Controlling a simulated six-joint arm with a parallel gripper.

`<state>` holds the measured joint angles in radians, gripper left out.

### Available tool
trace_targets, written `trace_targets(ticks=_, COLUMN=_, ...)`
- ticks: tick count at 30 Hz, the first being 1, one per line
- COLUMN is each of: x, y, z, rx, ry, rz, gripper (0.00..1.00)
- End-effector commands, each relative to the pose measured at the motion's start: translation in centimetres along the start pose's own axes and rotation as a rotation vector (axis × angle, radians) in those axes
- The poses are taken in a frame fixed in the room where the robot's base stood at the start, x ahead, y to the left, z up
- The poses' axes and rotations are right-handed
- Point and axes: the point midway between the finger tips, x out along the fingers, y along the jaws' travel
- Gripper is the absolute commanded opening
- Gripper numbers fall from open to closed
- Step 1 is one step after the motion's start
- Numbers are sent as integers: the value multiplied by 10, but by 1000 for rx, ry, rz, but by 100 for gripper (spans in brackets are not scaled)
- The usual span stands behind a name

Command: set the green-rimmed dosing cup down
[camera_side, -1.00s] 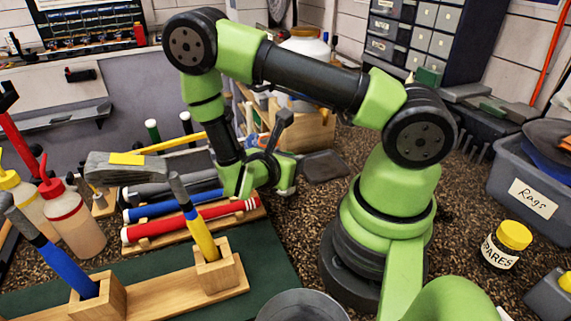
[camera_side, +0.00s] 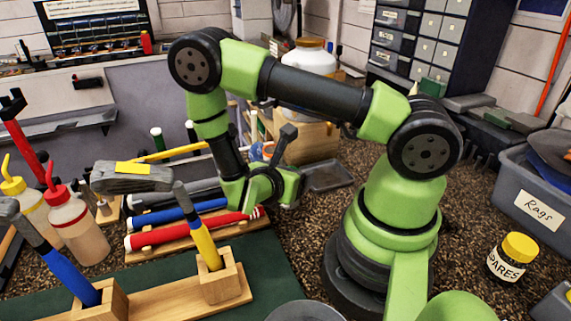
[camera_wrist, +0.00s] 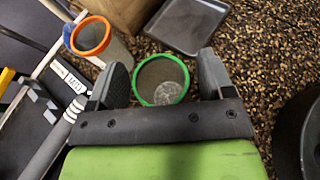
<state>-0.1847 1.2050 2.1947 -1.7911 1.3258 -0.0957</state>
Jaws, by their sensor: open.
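The green-rimmed dosing cup (camera_wrist: 161,80) shows in the wrist view with its round mouth facing the camera. It lies between the two dark fingers of my gripper (camera_wrist: 162,64), with a narrow gap on the right and a very thin one on the left. The fingers are apart and do not clamp it. Speckled counter surrounds the cup, but its base is hidden, so contact with the counter cannot be seen. In the side view my gripper (camera_side: 277,172) is low over the counter, beyond the red grip; I cannot make out the green rim there.
An orange-rimmed cup (camera_wrist: 91,36) stands up and left of the green one. A dark shallow tray (camera_side: 328,176) lies right of my gripper.

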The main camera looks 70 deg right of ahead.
Motion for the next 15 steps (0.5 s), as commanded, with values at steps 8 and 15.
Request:
trace_targets(ticks=8, x=-53, y=1, z=5, rx=4, ry=5, rz=7, gripper=74)
trace_targets(ticks=15, x=-66, y=0, z=45, rx=5, ry=3, rz=2, gripper=74)
